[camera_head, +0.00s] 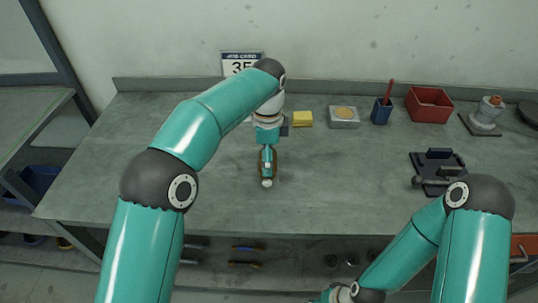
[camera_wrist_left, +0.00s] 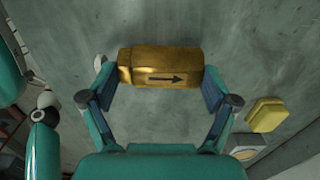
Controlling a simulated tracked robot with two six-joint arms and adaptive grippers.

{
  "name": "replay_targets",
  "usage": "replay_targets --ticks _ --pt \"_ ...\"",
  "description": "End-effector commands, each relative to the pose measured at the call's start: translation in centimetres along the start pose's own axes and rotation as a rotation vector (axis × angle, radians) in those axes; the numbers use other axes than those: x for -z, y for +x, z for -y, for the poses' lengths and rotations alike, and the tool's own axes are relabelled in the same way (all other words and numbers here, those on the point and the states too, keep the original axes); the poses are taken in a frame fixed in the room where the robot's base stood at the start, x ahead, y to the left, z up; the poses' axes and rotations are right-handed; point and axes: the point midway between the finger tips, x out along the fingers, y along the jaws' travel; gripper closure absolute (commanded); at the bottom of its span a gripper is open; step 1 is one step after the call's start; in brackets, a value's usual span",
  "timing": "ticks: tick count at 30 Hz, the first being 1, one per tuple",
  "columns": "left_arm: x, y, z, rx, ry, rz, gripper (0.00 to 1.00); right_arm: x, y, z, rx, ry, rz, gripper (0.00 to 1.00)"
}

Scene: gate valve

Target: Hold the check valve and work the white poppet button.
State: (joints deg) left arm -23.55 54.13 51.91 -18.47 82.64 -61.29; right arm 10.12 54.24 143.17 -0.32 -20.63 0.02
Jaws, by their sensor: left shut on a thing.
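The check valve (camera_wrist_left: 160,67) is a brass body with a black arrow pointing right in the left wrist view. It lies crosswise between the fingers of my left gripper (camera_wrist_left: 159,82), which is shut on it at its two ends. In the head view my left gripper (camera_head: 267,160) points down over the middle of the bench and mostly covers the valve. A small white rounded piece (camera_wrist_left: 98,62) shows by the valve's left end; I cannot tell whether it is the poppet button. My right arm comes in at the lower right; its gripper is not visible.
A dark fixture (camera_head: 438,168) sits at the right. The bench's left and front middle are clear.

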Motion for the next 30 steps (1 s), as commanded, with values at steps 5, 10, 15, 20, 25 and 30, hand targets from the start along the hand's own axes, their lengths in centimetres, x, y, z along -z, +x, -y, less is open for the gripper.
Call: replay_targets --ticks 5,10,15,20,25,30 --pt "-0.01 0.31 0.02 0.002 -0.001 -0.001 0.55 0.00 0.24 -0.09 0.000 0.000 0.000 0.60" --pt "-0.02 0.64 0.02 0.002 -0.001 -0.001 0.55 0.00 0.42 -0.15 0.000 0.000 0.000 0.60" --pt "-0.02 0.92 0.02 0.002 -0.001 -0.001 0.55 0.01 0.57 -0.20 0.000 0.000 0.000 0.60" --pt "-0.01 0.84 0.02 0.002 -0.001 -0.001 0.55 0.00 0.50 -0.18 0.000 0.000 0.000 0.60" --pt "0.00 0.84 0.02 0.002 0.000 -0.001 0.55 0.00 0.50 -0.18 0.000 0.000 0.000 0.60" --pt "0.00 0.83 0.02 0.002 0.000 -0.001 0.55 0.00 0.50 -0.18 0.000 0.000 0.000 0.60"
